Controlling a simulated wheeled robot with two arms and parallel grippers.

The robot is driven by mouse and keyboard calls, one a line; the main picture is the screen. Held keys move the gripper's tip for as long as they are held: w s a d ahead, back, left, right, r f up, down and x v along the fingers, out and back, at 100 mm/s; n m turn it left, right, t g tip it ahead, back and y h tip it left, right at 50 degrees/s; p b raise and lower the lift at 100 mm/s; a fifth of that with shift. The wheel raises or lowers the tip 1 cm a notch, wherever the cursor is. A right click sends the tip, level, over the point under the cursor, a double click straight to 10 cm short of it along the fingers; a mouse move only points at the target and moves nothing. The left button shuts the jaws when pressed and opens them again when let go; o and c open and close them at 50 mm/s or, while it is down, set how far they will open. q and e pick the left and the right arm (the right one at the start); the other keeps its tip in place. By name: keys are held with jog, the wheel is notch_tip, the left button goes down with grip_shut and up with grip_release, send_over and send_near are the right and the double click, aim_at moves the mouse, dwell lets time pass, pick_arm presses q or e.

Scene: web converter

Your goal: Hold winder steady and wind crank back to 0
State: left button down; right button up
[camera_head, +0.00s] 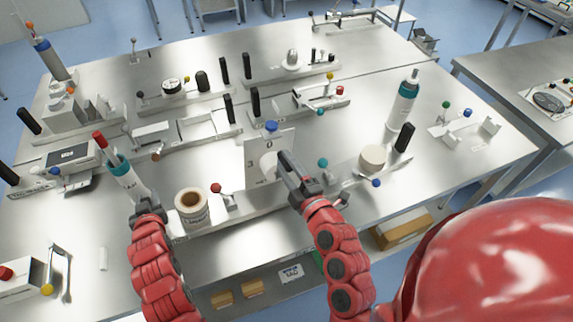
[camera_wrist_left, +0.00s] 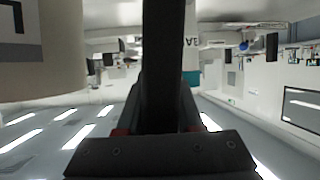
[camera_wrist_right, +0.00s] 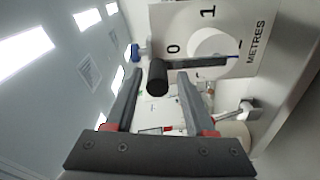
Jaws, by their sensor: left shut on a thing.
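The winder has a white plate (camera_head: 253,158) marked with numbers; its dial (camera_wrist_right: 240,25) shows 0, 1 and METRES in the right wrist view. Its crank has a pale hub (camera_wrist_right: 210,42), a dark arm (camera_wrist_right: 200,62) and a black knob (camera_wrist_right: 157,78). My right gripper (camera_wrist_right: 160,85) is open, its fingers on either side of the knob; whether they touch it is unclear. My left gripper (camera_head: 148,205) is shut on a black upright handle (camera_wrist_left: 163,60), at the left end of the winder's base in the head view; the grip itself is mostly hidden.
A roll (camera_head: 191,203) stands right of my left gripper. A teal-labelled bottle (camera_head: 122,172) stands just behind it. A red-knobbed lever (camera_head: 217,188) is near the roll. A white cylinder (camera_head: 373,157) and several other fixtures occupy the bench on the right and behind.

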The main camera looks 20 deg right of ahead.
pick_arm(q)
jog(key=shift+r, duration=0.15)
pick_arm(e)
jog(key=shift+d+r, duration=0.1)
jog(key=shift+d+m, duration=0.5)
jog(key=shift+m, duration=0.1)
pick_arm(q)
jog(key=shift+a, duration=0.1)
pick_arm(e)
jog(key=d+f+m, duration=0.7)
jog(key=f+m, duration=0.1)
jog(key=m, duration=0.8)
jog(key=s, duration=1.1)
jog(key=shift+s+d+f+m+g+h, duration=0.15)
jog(key=shift+s+d+f+g+h, duration=0.4)
jog(key=shift+d+f+h, duration=1.05)
jog(key=shift+s+d+f+m+g+h, duration=0.1)
jog(key=shift+s+d+f+g+h, duration=0.5)
jog(key=shift+d+f, duration=1.8)
jog(key=shift+s+d+f+m+g+h, duration=0.15)
jog(key=shift+s+d+f+g+h, duration=0.3)
jog(key=shift+d+f+h, duration=1.45)
